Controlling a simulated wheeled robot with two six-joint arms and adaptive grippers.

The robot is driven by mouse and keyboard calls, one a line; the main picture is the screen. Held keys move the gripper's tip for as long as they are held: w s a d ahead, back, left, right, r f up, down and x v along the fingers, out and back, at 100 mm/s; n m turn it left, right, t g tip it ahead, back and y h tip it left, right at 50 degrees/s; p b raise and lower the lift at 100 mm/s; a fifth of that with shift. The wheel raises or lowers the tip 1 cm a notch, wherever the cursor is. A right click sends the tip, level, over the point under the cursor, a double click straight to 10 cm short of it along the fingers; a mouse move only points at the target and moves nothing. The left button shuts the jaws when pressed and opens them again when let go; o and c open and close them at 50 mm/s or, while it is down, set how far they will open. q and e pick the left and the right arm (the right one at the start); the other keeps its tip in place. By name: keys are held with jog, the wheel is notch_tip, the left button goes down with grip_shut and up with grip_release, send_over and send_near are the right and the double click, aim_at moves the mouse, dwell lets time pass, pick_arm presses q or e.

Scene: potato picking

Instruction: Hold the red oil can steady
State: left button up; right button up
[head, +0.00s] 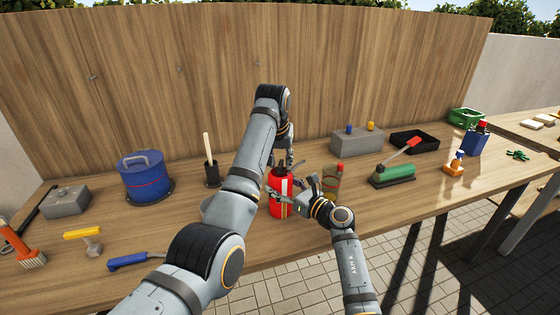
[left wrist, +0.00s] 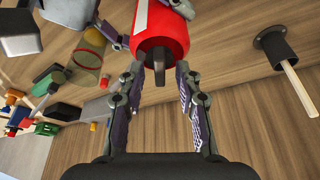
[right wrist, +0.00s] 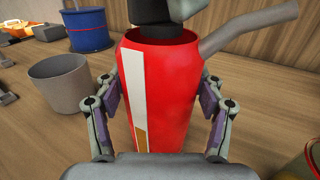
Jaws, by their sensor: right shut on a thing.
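The red oil can (head: 276,207) stands upright on the wooden bench, with a white stripe on its side and a grey spout at its top. It fills the middle of the right wrist view (right wrist: 172,100). My right gripper (right wrist: 158,95) is shut on the can's body, one finger on each side. My left gripper (head: 284,161) is at the can's top, on its far side. In the left wrist view its fingers (left wrist: 160,75) are spread apart, with the can's dark top part between them and gaps on both sides.
A wooden wall (head: 150,75) closes the back.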

aim_at(280, 164)
pick_arm(q)
jog(key=shift+c, duration=0.4)
grip_shut()
jog(key=shift+n, duration=0.7)
jog(key=shift+o, duration=0.4)
grip_release()
notch_tip(280, 164, up, 10)
